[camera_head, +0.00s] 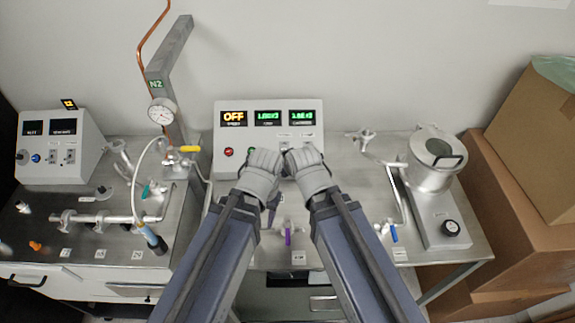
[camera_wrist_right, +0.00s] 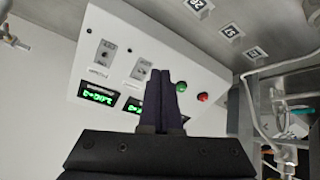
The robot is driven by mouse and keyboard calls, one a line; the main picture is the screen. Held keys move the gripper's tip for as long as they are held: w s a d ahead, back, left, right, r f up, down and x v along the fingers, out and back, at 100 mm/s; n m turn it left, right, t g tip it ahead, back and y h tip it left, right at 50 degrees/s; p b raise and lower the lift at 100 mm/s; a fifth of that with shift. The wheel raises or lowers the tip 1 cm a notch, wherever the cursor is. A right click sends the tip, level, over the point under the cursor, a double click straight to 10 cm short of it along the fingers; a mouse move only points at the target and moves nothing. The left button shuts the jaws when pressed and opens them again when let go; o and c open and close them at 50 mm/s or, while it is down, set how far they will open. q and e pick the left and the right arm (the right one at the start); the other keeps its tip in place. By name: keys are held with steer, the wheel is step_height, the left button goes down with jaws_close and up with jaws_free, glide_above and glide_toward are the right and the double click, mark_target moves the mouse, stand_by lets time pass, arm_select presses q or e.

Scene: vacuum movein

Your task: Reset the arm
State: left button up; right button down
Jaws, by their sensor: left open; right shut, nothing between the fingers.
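My two arms reach in side by side from the bottom of the head view, wrists close together in front of the white control box (camera_head: 268,110). My left gripper (camera_head: 272,212) is mostly hidden under its grey wrist; a dark finger shows below it, apart and with nothing visible in it. My right gripper's fingers are hidden behind its wrist in the head view. In the right wrist view, my right gripper (camera_wrist_right: 166,75) is shut and empty, its dark fingers together in front of the control box (camera_wrist_right: 190,62). I cannot tell whether they touch it.
A pressure gauge (camera_head: 161,111) on a grey post, glass-and-metal tubing (camera_head: 105,217) and a second control box (camera_head: 58,150) stand on the left. A metal vessel (camera_head: 435,160) stands on the right. Cardboard boxes (camera_head: 525,215) are stacked beyond the bench's right edge.

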steer(key=s+d+f+m+g+h, duration=0.1)
steer(key=s+d+f+g, duration=0.1)
steer(key=s, duration=0.5)
steer(key=s+d+f+m+g+h+b, duration=0.1)
steer(key=s+d+f+g+h, duration=0.1)
steer(key=s+f+g, duration=0.2)
steer(key=s+g, duration=0.2)
steer(key=s, duration=0.1)
steer(key=shift+s+d+f+b, duration=0.15)
steer(key=shift+s+d+b, duration=0.15)
steer(key=shift+d, duration=0.05)
steer(key=c, duration=1.5)
jaws_free()
